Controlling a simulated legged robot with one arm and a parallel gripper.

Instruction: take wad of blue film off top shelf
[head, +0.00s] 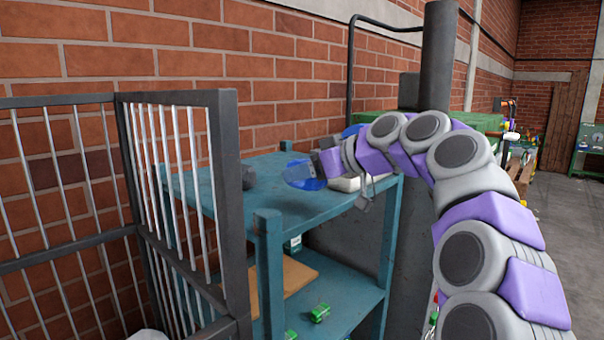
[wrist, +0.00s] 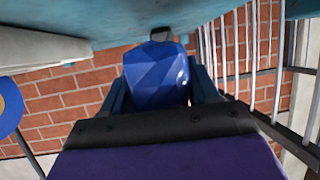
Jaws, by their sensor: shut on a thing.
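A wad of blue film (wrist: 157,78), faceted and crumpled, sits between the two fingers of my gripper (wrist: 158,92) in the wrist view. The fingers are shut on it, one on each side. In the head view the wad (head: 303,178) shows as a blue shape at the tip of my gripper (head: 318,168), over the top board of the teal shelf (head: 300,211). I cannot tell whether the wad touches the board. My arm comes in from the right, and part of the wad is hidden by the gripper.
A white flat thing (head: 352,183) lies beside my gripper on the top board. A dark grey lump (head: 248,176) lies at its left. A barred cage panel (head: 228,190) stands close on the left. The lower shelf holds a tan board (head: 291,275) and green pieces (head: 319,313).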

